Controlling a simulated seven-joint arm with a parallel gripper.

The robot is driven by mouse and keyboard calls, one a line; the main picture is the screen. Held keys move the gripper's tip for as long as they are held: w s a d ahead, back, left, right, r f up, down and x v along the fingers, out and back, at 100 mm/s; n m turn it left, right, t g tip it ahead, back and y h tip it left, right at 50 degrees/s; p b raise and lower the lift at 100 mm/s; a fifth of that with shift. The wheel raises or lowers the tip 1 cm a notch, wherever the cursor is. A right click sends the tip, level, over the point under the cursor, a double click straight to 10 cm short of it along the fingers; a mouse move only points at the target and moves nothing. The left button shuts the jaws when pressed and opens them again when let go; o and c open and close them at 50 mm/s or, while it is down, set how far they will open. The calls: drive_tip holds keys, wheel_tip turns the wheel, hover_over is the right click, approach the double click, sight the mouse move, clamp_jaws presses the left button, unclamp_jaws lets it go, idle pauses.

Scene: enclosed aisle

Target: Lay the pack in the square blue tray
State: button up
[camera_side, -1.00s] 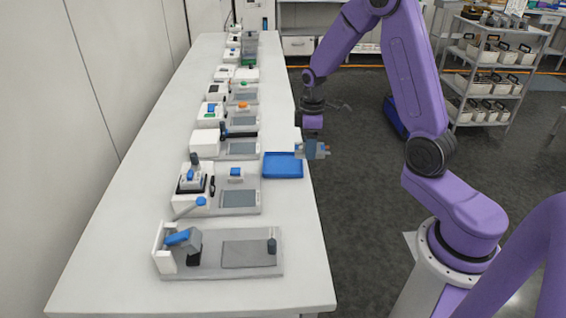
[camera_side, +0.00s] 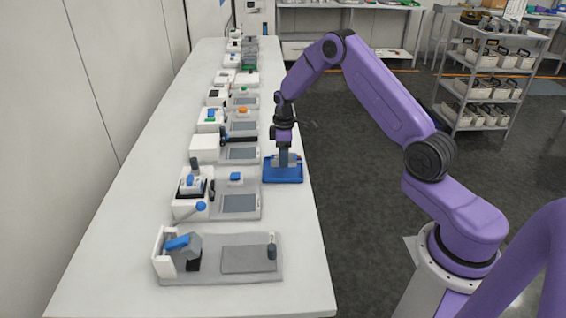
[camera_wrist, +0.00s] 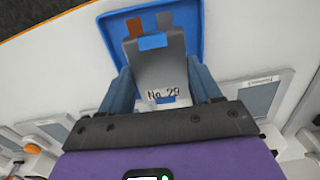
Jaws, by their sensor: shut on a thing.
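The pack is a grey block with blue parts, an orange tab and a "No 20" mark; it shows in the wrist view (camera_wrist: 160,70) between the fingers. My gripper (camera_wrist: 160,90) is shut on it. The square blue tray (camera_side: 283,178) lies at the right edge of the white bench in the side view, and its raised rim (camera_wrist: 195,30) surrounds the far part of the pack in the wrist view. In the side view my gripper (camera_side: 284,160) points down over the tray, with the pack low at tray level. I cannot tell whether the pack touches the tray floor.
Several small white and grey bench devices stand in a row left of the tray; the one nearest the tray (camera_side: 240,202) has a grey pad. A larger grey station (camera_side: 248,255) sits at the front. The bench strip right of it is bare. A shelf cart (camera_side: 485,85) stands far right.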

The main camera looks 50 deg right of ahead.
drive_tip(key=shift+w+f, duration=0.2)
drive_tip(key=shift+f, duration=1.6)
drive_tip(key=shift+f, duration=0.15)
drive_tip(key=o, duration=1.3)
drive_tip(key=shift+c, duration=0.2)
wheel_tip(320, 180, up, 12)
drive_tip(key=shift+r, duration=0.2)
